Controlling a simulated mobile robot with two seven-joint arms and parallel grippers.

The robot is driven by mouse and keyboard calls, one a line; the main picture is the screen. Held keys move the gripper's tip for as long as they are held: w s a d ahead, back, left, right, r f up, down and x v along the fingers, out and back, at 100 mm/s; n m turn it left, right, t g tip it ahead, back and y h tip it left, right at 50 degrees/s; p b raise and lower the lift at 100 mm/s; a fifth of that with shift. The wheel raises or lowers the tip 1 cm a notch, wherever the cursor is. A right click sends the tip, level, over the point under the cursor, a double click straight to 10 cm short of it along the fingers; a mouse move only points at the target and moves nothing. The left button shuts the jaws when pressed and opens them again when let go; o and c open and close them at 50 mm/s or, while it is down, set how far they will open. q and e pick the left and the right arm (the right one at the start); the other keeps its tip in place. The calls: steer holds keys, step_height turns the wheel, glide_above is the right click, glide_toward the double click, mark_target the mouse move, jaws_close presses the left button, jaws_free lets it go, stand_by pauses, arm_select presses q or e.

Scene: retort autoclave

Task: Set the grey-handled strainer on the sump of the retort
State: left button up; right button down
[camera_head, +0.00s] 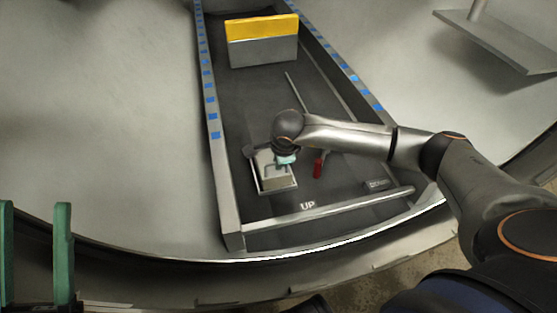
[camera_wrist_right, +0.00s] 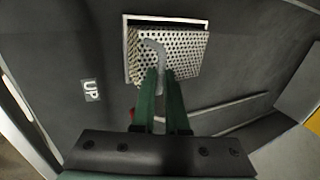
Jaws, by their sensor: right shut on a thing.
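The grey-handled strainer is a perforated metal piece; in the right wrist view its mesh (camera_wrist_right: 187,58) and its bent grey handle (camera_wrist_right: 154,48) show. My right gripper (camera_wrist_right: 163,80) has its green fingers closed on the handle. The strainer lies over the sump, whose pale rectangular rim (camera_wrist_right: 126,50) shows around part of it, with a dark gap along the far edge. It looks slightly askew to the rim; I cannot tell whether it touches. In the head view, my right gripper (camera_head: 285,160) partly hides the strainer. My left gripper (camera_head: 36,250) is open and empty at the lower left.
A red-handled tool (camera_head: 318,165) lies close to the right of the sump. A yellow and grey block (camera_head: 262,42) stands at the far end of the dark tray floor. Side rails with blue marks and a front bar (camera_head: 330,207) bound the tray. "UP" is marked near the front.

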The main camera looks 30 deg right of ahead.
steer(key=shift+s+a+f, duration=0.1)
steer(key=shift+s+f, duration=0.15)
steer(key=shift+f, duration=0.15)
steer(key=c, duration=1.3)
jaws_free()
steer(key=o, duration=0.5)
steer(key=shift+w, duration=0.1)
steer(key=shift+c, duration=0.2)
steer(key=shift+r, duration=0.15)
